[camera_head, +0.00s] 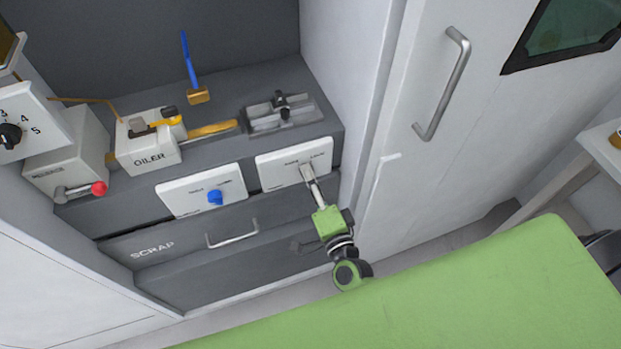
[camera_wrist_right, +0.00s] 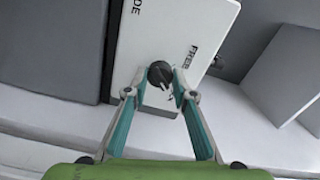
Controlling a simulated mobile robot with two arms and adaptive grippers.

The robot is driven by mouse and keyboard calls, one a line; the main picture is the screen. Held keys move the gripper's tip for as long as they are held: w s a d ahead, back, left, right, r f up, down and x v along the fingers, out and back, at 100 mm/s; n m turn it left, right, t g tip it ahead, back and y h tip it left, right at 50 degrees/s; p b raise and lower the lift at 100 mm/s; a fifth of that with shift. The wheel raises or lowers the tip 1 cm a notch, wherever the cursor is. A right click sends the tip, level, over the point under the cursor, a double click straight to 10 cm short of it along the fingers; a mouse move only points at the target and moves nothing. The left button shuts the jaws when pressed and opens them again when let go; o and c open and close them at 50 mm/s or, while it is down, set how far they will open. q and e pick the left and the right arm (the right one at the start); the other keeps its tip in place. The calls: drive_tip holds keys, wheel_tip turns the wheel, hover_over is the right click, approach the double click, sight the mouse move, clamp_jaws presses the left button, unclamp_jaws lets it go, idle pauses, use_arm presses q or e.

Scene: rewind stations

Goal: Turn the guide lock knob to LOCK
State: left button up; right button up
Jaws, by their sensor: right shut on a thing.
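The guide lock panel is a white plate (camera_head: 275,174) on the front of the grey bench. In the right wrist view this plate (camera_wrist_right: 165,35) shows the word FREE and the end of another word, "DE". The dark round guide lock knob (camera_wrist_right: 160,72) sits near the plate's lower edge, with a light mark on its face. My right gripper (camera_wrist_right: 158,84) is shut on the knob, one finger on each side. In the head view my right gripper (camera_head: 307,176) reaches the plate and hides the knob. Other lettering by the right fingertip is mostly covered. My left gripper is not in view.
A second white plate with a blue knob (camera_head: 215,197) is left of the guide plate. Below are a SCRAP drawer and its handle (camera_head: 232,236). The oiler (camera_head: 148,150) and a metal fixture (camera_head: 281,112) stand on the bench. A white door with a handle (camera_head: 444,85) is at right.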

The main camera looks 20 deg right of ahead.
idle(0.4)
drive_tip(key=o, duration=1.1)
drive_tip(key=s, duration=1.2)
drive_tip(key=shift+d, duration=0.25)
drive_tip(key=shift+f, duration=0.1)
